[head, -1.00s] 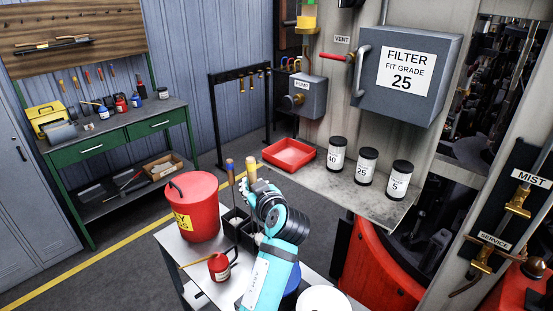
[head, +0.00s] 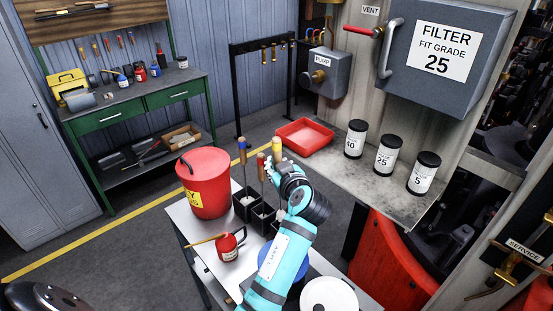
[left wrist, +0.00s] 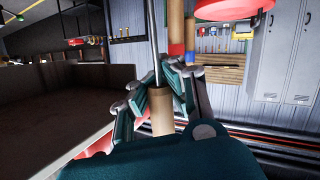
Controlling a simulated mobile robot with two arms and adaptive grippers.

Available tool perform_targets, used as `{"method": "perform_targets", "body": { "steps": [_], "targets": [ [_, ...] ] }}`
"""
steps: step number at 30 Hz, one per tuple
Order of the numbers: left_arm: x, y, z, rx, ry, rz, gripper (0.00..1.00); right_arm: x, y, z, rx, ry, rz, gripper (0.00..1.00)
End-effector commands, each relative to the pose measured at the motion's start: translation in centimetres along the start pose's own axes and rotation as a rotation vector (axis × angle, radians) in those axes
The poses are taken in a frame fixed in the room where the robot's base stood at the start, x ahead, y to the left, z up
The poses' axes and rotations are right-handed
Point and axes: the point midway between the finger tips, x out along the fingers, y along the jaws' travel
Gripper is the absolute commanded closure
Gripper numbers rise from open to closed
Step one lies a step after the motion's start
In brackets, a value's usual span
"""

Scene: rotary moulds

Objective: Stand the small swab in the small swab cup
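My left gripper (head: 277,168) is shut on the yellow-tan handle (head: 277,150) of a swab, above the right end of a row of dark square cups (head: 244,208). In the left wrist view its fingers close around the tan handle (left wrist: 160,112), and a metal rod (left wrist: 154,40) runs on from it. My gripper and arm partly hide the right cup and the lower end of the held swab. My right gripper is not in view.
A red bucket (head: 208,195) stands left of the cups, with a small red oil can (head: 228,246) in front. A white round thing (head: 328,295) lies near the table's front right. A shelf with a red tray (head: 304,136) and several labelled canisters (head: 388,155) is behind right.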

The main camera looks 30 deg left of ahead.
Motion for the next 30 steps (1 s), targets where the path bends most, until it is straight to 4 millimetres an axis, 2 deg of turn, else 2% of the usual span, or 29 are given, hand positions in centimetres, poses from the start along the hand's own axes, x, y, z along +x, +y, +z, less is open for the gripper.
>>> {"method": "perform_targets", "body": {
  "steps": [6, 26, 30],
  "targets": [
    [0.5, -0.5, 1.6, 0.002, 0.001, 0.0, 1.0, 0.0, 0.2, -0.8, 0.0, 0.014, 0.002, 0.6],
    [2.1, -1.8, 6.6, 0.001, 0.004, 0.0, 1.0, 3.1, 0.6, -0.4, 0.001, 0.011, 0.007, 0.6],
    [2.4, -2.0, 7.7, -0.001, 0.004, 0.0, 1.0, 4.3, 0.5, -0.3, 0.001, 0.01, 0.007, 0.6]
  ]
}}
